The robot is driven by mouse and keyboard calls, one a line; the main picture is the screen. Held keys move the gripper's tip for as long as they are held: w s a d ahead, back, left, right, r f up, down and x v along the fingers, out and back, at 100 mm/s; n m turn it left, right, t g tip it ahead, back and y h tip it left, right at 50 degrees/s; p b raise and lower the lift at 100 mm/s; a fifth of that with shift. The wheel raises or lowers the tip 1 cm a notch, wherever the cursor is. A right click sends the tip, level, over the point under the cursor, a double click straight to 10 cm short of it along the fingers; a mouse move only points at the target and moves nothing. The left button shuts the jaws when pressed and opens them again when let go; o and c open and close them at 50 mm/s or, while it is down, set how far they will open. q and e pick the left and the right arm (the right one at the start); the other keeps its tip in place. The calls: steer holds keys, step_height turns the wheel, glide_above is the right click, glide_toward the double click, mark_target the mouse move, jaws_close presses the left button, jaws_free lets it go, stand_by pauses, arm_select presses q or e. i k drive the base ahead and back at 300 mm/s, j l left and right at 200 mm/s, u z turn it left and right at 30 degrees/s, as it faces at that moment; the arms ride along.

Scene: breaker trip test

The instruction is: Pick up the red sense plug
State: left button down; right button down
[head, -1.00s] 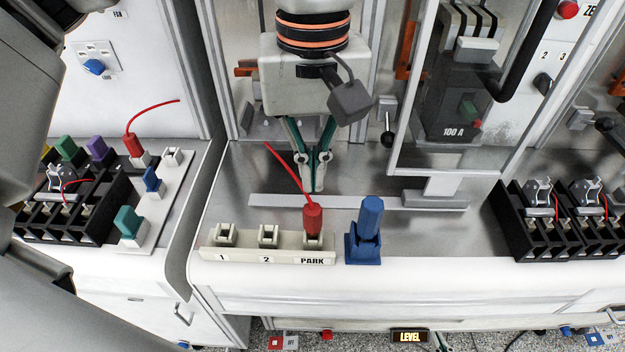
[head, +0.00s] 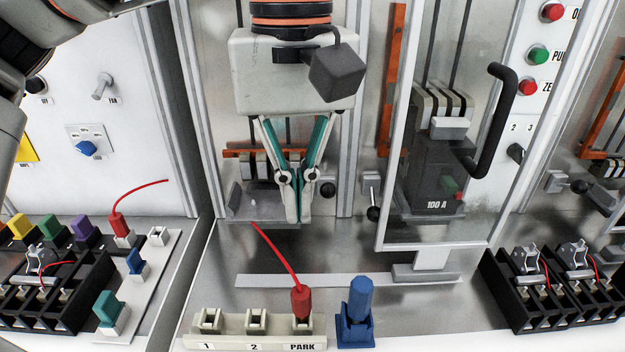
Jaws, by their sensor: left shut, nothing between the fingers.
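A red plug (head: 301,303) with a red lead curving up to the left stands in the PARK socket of the pale socket strip (head: 229,328). Another red plug (head: 120,228) with a red lead stands on the left panel's plate. My left gripper (head: 298,217) is shut and empty, pointing down. It is above and behind the PARK plug, clearly apart from it. Sockets 1 (head: 207,320) and 2 (head: 257,320) of the strip are empty. My right gripper is not in view.
A blue upright plug-like piece (head: 358,310) stands just right of the strip. A clear door (head: 440,150) with a black handle (head: 492,120) stands to the right. Black terminal blocks (head: 545,290) are at far right. A bare metal shelf lies behind the strip.

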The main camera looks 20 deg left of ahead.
mark_target(302, 303)
steer(key=k, duration=1)
